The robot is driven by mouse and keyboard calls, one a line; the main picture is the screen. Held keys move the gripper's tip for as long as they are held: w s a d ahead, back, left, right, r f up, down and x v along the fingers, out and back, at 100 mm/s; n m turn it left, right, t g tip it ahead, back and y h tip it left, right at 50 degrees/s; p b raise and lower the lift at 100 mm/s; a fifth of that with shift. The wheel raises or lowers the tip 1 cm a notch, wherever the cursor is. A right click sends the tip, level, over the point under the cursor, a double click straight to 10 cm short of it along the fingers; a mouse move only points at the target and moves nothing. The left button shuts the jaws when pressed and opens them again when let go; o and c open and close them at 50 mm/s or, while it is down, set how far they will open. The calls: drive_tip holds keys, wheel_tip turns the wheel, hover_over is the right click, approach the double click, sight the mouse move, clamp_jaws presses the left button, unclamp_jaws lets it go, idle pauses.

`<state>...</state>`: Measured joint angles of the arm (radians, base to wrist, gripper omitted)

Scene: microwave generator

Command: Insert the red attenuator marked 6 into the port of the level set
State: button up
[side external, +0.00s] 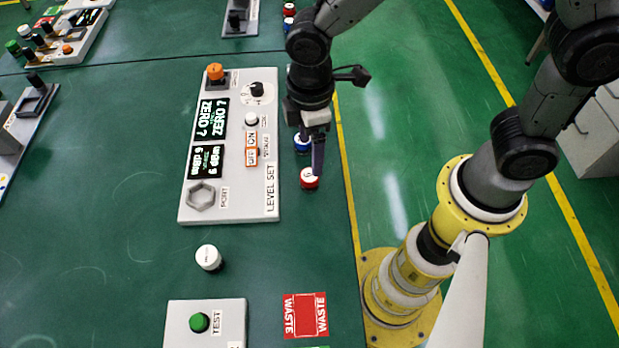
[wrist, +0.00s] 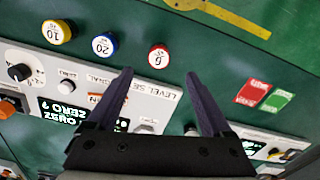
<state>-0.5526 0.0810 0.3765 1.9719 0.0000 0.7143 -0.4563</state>
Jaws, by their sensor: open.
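The red attenuator (side external: 310,181) stands on the green table beside the right edge of the level set panel. In the wrist view the red attenuator (wrist: 158,60) shows a white top marked 6. My gripper (side external: 317,168) points down above it, and its finger overlaps it in the side view. In the wrist view my gripper (wrist: 158,76) is open and empty, with the red attenuator just beyond the fingertips and centred between them. The level set panel (side external: 262,100) has a grey hexagonal port (side external: 201,196) at its near left corner, labelled PORT.
A blue attenuator (wrist: 104,46) marked 20 and a yellow one (wrist: 56,32) marked 10 stand beside the red one. A white-topped cylinder (side external: 208,257), a TEST box (side external: 180,335) and a red WASTE mat (side external: 305,327) lie nearer the camera.

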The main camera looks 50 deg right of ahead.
sight(310, 175)
drive_tip(key=shift+w+f, duration=0.1)
drive_tip(key=shift+f, duration=4.3)
clamp_jaws()
